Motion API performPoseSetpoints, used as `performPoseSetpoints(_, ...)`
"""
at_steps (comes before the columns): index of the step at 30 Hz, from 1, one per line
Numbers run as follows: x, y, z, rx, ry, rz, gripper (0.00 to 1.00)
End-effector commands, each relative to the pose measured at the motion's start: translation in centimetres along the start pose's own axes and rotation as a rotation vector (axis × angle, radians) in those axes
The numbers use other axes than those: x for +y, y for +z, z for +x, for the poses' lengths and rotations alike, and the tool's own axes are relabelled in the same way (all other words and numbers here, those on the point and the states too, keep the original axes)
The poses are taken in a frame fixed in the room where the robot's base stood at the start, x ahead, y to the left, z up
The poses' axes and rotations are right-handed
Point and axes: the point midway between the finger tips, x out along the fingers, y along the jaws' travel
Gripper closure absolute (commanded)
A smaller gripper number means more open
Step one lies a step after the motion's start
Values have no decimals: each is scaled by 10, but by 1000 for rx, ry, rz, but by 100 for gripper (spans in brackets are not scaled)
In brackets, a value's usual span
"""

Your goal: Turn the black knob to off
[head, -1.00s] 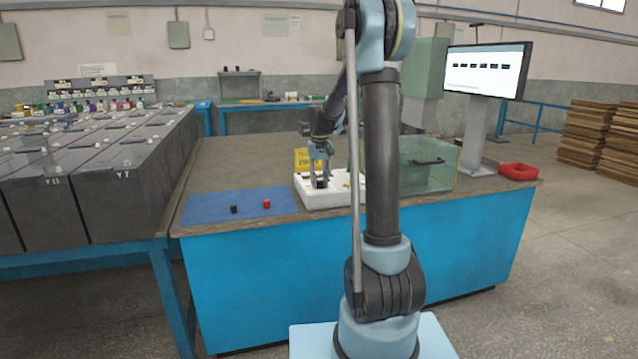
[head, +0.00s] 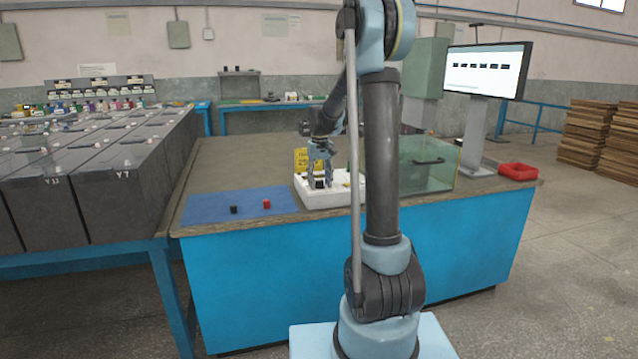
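The black knob (head: 320,184) is a small dark piece on the white unit (head: 318,203), which sits near the front edge of the bench. My gripper (head: 320,182) points down over the white unit, with its fingers on either side of the knob. The fingers look spread a little, but at this size I cannot tell whether they touch the knob. Which way the knob is turned cannot be made out. My arm column hides the right part of the white unit.
A blue mat (head: 205,208) holds a black piece (head: 233,209) and a red piece (head: 267,203). A yellow sign (head: 301,160) stands behind the white unit. A clear box (head: 430,168), a red tray (head: 518,172) and a monitor (head: 487,70) are at right. Grey batteries (head: 90,170) line the left.

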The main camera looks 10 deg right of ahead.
Motion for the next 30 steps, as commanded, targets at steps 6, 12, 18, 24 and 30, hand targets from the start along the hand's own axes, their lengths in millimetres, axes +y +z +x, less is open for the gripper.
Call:
performPoseSetpoints(6,0,0,0,0,0,0,52)
performPoseSetpoints(12,0,0,-9,1,0,1,52)
performPoseSetpoints(18,0,0,-40,0,0,0,52)
performPoseSetpoints(24,0,-1,-78,0,0,0,52)
performPoseSetpoints(30,0,-1,-105,-1,0,0,52)
